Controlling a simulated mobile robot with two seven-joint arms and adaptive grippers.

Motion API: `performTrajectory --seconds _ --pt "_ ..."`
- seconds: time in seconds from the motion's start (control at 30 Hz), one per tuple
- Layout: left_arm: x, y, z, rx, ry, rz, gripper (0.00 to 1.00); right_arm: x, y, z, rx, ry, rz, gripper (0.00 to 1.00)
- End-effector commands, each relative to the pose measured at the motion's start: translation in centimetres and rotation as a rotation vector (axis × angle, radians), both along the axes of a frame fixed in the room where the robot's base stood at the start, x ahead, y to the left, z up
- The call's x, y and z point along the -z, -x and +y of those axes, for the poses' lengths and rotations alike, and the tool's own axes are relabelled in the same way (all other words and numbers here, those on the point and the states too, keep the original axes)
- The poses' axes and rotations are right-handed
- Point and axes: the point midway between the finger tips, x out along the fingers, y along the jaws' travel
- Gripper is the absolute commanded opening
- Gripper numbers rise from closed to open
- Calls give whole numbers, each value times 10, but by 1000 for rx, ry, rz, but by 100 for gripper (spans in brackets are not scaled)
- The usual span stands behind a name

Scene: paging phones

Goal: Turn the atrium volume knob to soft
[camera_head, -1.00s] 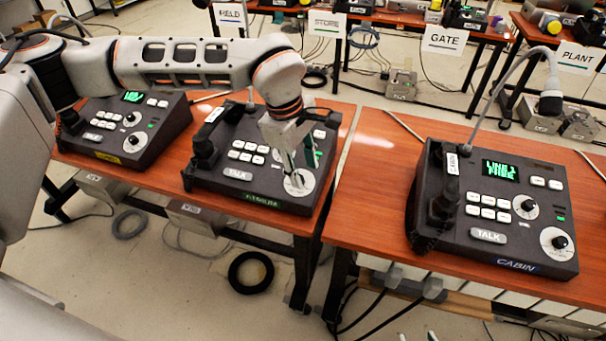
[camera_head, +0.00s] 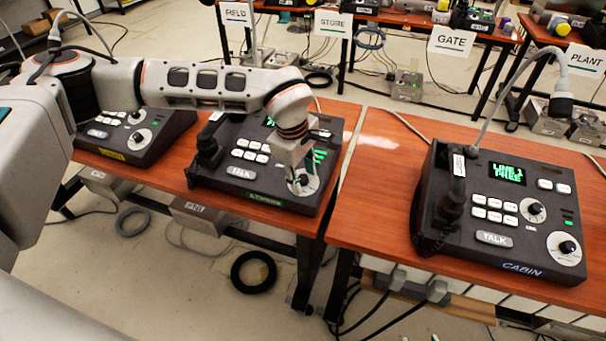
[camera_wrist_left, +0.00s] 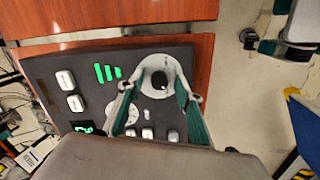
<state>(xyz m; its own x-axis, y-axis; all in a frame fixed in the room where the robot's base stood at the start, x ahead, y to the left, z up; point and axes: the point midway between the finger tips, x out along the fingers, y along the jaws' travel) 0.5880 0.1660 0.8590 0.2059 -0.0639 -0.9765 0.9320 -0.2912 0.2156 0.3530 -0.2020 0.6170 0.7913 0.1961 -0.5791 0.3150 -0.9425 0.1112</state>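The atrium phone (camera_head: 215,175) is a dark console with a green label, in the middle left of the head view. Its large white dial with a black knob (camera_wrist_left: 158,80) is at the console's front right corner; the dial also shows in the head view (camera_head: 311,184). A smaller dial (camera_wrist_left: 121,108) is partly hidden behind a finger in the wrist view. I cannot read the dial markings. My left gripper (camera_head: 301,178) is over the large dial, fingers apart on either side of the black knob; contact is unclear. My right gripper is not in view.
Three green bars (camera_wrist_left: 107,73) glow on the atrium console. The cabin phone (camera_head: 490,265) stands on the table to the right. Another console (camera_head: 140,145) is at the left, partly behind my arm. A gap separates the two tables.

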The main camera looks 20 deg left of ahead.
Motion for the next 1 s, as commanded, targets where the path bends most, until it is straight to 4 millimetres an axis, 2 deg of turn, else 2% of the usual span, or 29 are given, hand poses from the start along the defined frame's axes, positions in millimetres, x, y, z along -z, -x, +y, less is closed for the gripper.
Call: performTrajectory --seconds 0.1,0.23,0.27,0.67,1.0 --pt "0 0 0 0 0 0 35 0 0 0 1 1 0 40" --pt "0 0 0 0 0 0 1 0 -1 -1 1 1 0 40" --pt "0 0 0 0 0 0 0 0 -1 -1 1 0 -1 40" --pt "-1 0 0 -45 13 0 0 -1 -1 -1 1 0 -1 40" --pt "-2 0 0 -271 73 3 0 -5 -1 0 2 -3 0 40"
